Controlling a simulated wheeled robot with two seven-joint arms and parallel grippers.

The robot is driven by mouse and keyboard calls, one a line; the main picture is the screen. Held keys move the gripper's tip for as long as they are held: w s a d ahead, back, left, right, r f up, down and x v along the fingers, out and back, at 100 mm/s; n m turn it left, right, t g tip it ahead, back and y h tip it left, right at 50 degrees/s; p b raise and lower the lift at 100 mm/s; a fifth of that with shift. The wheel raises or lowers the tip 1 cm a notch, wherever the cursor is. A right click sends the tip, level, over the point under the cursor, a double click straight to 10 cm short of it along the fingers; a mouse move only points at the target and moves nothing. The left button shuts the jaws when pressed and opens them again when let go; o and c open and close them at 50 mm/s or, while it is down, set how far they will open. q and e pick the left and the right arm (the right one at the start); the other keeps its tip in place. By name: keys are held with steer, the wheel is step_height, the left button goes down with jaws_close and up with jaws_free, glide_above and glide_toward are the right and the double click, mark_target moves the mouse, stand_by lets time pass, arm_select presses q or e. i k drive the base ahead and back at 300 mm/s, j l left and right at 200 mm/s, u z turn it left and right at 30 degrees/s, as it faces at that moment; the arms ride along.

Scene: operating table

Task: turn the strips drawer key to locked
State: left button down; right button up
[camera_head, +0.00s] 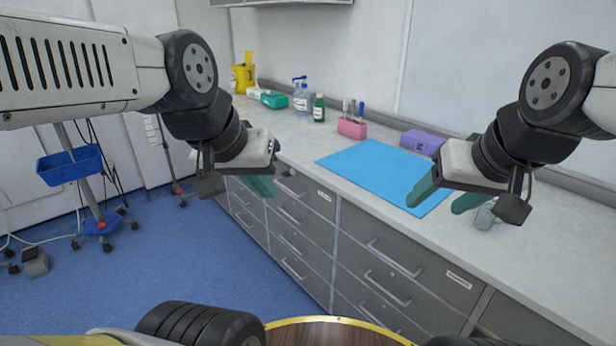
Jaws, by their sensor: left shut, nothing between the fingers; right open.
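Grey drawers (380,254) fill the front of the counter cabinet, some with small white labels too small to read. I cannot tell which one is the strips drawer, and I cannot make out a key. My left gripper (263,187) is shut and empty, with teal fingers pointing down in front of the upper left drawers. It hides part of the drawer front beside the labelled top drawer (312,194). My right gripper (443,198) is open and empty, its teal fingers apart over the right end of the blue mat (372,168).
The pale counter (560,245) holds a pink holder (352,128), a purple box (422,142), bottles (319,108) and a yellow container (243,76). A clear glass (485,215) stands near my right gripper. A wheeled stand with a blue basket (70,166) is at left; blue floor is open.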

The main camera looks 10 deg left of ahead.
mark_target(286, 175)
steer(key=i+j+u, duration=0.1)
steer(key=j, duration=0.3)
steer(key=i+j+u, duration=0.1)
steer(key=j, duration=0.3)
steer(key=i+j, duration=0.2)
steer(key=j, duration=0.15)
steer(key=i+j+u, duration=0.15)
steer(key=j, duration=0.25)
